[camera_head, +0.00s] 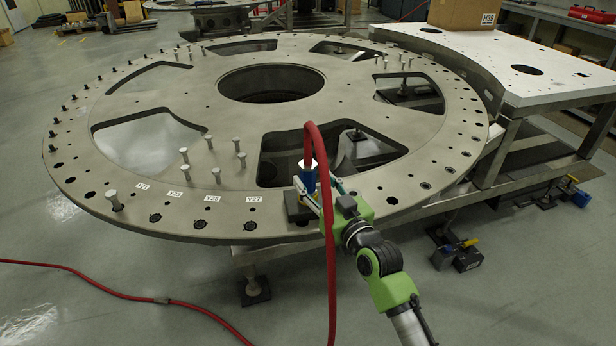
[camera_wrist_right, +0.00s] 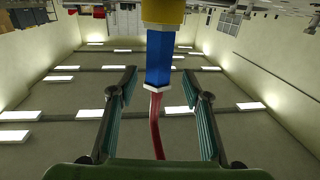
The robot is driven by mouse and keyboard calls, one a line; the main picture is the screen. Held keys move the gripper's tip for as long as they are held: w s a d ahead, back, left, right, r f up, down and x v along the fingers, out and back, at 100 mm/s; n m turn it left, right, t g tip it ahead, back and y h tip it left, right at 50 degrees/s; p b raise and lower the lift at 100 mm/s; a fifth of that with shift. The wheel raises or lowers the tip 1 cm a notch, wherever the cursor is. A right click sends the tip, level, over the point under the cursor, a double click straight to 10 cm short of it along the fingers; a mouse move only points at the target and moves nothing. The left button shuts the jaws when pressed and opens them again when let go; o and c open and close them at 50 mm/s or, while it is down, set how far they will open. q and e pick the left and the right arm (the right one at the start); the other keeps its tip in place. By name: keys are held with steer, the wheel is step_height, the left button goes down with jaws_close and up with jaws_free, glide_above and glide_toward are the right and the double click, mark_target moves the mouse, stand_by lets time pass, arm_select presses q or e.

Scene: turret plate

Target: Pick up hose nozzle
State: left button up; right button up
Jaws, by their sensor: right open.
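The hose nozzle (camera_head: 309,180) stands upright at the near rim of the big turret plate (camera_head: 100,150), by a dark block (camera_head: 297,208). It has a blue body with a white collar, and a red hose (camera_head: 322,150) leaves its top. In the right wrist view the nozzle (camera_wrist_right: 159,58) shows blue with a yellow end at the top edge. My right gripper (camera_head: 317,190) is open at the nozzle; in the wrist view its fingers (camera_wrist_right: 159,80) are on either side of it, with gaps showing. My left gripper is not in view.
Several upright pins (camera_head: 215,175) and small labels (camera_head: 254,199) are on the plate left of the nozzle. The red hose loops down in front of my right arm. A grey side table (camera_head: 510,75) with a cardboard box (camera_head: 465,12) stands at right. Another red hose (camera_head: 130,297) lies on the floor.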

mark_target(312, 175)
steer(key=x, duration=0.4)
steer(key=shift+w+r, duration=0.1)
steer(key=shift+w, duration=0.1)
jaws_close()
steer(key=shift+r+p, duration=0.15)
steer(key=shift+p, duration=0.15)
